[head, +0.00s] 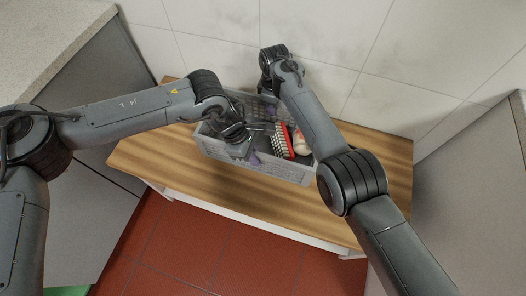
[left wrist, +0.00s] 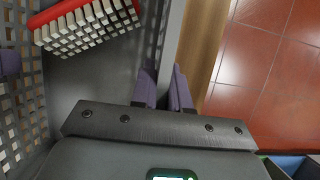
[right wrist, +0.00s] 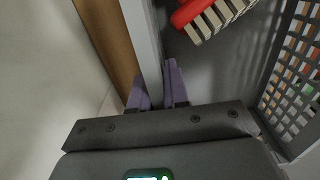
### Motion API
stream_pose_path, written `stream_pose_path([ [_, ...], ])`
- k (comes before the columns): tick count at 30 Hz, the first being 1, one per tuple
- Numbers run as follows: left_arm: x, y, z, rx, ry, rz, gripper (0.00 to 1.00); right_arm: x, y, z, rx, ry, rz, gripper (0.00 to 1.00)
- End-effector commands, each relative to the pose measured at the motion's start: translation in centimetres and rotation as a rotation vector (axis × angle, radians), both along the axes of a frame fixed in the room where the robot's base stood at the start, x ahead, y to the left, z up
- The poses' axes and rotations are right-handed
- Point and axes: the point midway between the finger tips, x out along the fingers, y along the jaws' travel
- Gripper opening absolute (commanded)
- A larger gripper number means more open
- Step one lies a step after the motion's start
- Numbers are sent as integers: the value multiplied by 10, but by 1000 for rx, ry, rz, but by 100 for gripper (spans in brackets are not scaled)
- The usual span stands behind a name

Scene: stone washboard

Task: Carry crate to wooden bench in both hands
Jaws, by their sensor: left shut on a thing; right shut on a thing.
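The grey lattice-sided crate (head: 284,168) is over the wooden bench (head: 170,152) in the head view. I cannot tell whether it rests on the top or hangs just above it. My left gripper (head: 252,153) is shut on the crate's near wall, which also shows in the left wrist view (left wrist: 171,32). My right gripper (head: 268,97) is shut on the far wall, seen in the right wrist view (right wrist: 143,38). Inside the crate are a red brush with pale bristles (left wrist: 88,28) and a pale bottle (head: 301,143). My arms hide part of the crate.
A white tiled wall (head: 320,35) stands close behind the bench. A grey cabinet with a stone top (head: 60,45) is at the left, and another grey unit (head: 480,170) is at the right. Red tiled floor (head: 220,245) lies in front. The bench's right end is bare.

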Motion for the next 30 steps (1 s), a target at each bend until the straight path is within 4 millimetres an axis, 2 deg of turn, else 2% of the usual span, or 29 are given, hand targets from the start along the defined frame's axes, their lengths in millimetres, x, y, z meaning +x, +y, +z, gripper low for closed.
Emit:
stream_pose_path([
  [14, 1, 0, -3, -2, -1, 1, 0, 0, 0, -3, 1, -1, 0, 0],
  [30, 1, 0, -31, -2, -1, 1, 0, 0, 0, -31, 1, -1, 0, 0],
])
